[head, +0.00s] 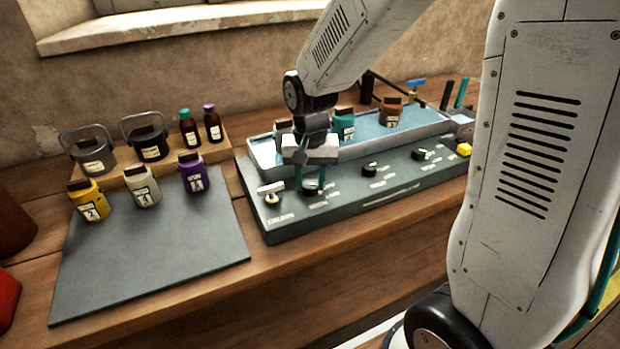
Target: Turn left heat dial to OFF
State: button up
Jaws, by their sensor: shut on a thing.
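The dark control panel (400,190) has a row of knobs along its sloped front face. My gripper (311,182) points down at the left black dial (312,191) and is shut on it; its fingers hide most of the dial. The dial's pointer and setting cannot be made out. A middle black dial (369,169) and a right black dial (419,154) sit farther right, both free.
A pale tap-like handle (271,191) stands just left of my gripper. Behind the dials is a water-filled tray (435,122) holding several jars. A yellow knob (464,149) is at the panel's right end. Jars stand around a dark mat (150,250) at left; its front is clear.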

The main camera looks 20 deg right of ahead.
aim_at(310, 184)
jog(key=n, duration=0.3)
jog(key=shift+n, duration=2.3)
jog(key=o, duration=1)
jog(key=shift+c, duration=0.2)
notch_tip(310, 184, up, 8)
jog(key=shift+f, duration=0.1)
